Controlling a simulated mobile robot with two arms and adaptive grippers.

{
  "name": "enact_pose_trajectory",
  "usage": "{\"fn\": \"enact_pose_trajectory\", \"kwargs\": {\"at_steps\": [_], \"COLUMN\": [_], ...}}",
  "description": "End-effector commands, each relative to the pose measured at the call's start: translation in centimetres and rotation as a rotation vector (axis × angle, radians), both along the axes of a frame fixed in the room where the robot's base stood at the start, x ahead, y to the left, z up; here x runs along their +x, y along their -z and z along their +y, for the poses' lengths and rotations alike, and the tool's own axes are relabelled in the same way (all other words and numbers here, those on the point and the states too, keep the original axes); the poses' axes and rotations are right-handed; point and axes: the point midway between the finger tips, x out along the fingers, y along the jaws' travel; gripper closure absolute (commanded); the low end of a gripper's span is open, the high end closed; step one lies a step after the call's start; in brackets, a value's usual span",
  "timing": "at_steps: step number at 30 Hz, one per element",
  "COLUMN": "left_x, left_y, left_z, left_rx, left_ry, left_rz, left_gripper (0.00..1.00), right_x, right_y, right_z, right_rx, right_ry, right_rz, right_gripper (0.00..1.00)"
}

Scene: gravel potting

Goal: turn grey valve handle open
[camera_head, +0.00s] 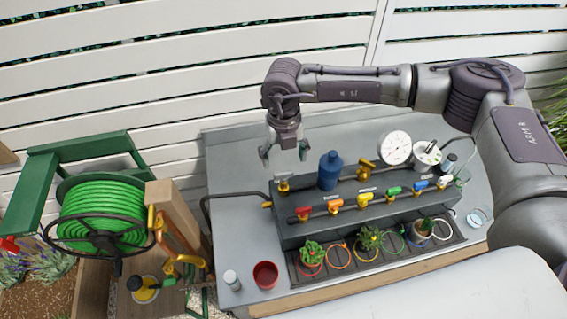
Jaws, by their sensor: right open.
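My right gripper (284,155) hangs open and empty, fingers down, over the back left end of the dark manifold block (385,199). A small brass valve (283,185) sits just below its fingers. A greyish piece shows at the top of this valve, but it is too small to tell whether it is the grey handle or which way it is turned. My left gripper is out of view.
A blue bottle (330,171) stands close to the right of the gripper. A white round gauge (395,148) is farther right. Potted plants (312,254) and coloured rings line the front tray. A green hose reel (103,215) stands left. The bench's back left is clear.

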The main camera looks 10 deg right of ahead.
Motion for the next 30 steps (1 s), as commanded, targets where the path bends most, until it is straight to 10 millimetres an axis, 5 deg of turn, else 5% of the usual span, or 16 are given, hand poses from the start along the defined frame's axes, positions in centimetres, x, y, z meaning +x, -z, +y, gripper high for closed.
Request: {"fn": "enact_pose_trajectory", "kwargs": {"at_steps": [9,21,30], "left_x": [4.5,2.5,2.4], "left_y": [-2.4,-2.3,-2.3], "left_z": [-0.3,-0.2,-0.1], "left_rx": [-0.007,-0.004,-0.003], "left_ry": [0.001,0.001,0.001], "left_rz": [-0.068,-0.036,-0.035], "left_gripper": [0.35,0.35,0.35], "right_x": [0.0,0.0,0.0], "right_y": [4.8,5.8,5.7], "right_z": [0.1,0.0,0.0], "right_rx": [0.001,0.002,0.001], "right_ry": [0.000,0.000,0.000], "right_rz": [0.002,0.000,0.000], "right_gripper": [0.21,0.21,0.69]}}
